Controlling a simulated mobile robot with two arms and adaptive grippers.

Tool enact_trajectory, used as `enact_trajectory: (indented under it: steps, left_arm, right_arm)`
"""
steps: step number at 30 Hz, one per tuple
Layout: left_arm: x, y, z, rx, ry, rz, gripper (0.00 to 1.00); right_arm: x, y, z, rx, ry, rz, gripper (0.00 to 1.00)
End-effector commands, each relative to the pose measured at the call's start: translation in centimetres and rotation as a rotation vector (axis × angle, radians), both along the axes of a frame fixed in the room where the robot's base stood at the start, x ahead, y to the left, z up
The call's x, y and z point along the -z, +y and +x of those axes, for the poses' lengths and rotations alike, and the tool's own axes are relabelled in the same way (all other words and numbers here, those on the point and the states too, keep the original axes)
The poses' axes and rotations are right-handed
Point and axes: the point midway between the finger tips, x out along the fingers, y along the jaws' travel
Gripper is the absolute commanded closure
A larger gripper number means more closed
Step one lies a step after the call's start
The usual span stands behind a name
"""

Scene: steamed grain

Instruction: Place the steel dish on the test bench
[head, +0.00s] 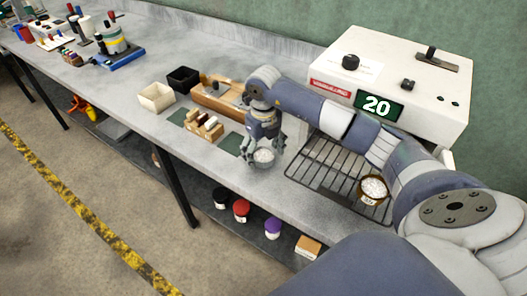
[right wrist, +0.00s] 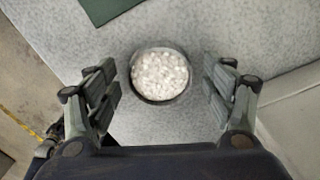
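The steel dish (head: 264,157), full of white grains, stands upright on the grey test bench (head: 225,165) near its front edge. In the right wrist view the dish (right wrist: 160,74) lies between the two fingers, with a gap visible on each side. My right gripper (head: 263,143) points down just above and around the dish. Its fingers (right wrist: 162,88) are spread and do not seem to touch it. My left gripper is in neither view.
A wire rack (head: 325,165) to the right holds a brown dish (head: 374,190) of white grains, in front of a white machine (head: 400,75) showing 20. A wooden block (head: 204,128), cream bin (head: 156,97) and black bin (head: 183,79) stand left. Jars (head: 241,209) sit on the lower shelf.

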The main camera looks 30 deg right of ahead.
Motion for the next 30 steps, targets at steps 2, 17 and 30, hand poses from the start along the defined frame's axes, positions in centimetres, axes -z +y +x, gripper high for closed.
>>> enact_trajectory:
  steps: [2,17,30]
  left_arm:
    - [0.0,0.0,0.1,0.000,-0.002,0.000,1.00]
    - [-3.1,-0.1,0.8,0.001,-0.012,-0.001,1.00]
    - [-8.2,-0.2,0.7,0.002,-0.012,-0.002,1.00]
  right_arm:
    - [0.0,0.0,0.0,0.000,0.000,0.000,0.25]
    - [-4.2,0.0,0.0,0.000,-0.002,0.000,0.25]
    - [-12.0,0.0,0.0,0.000,0.000,0.000,0.25]
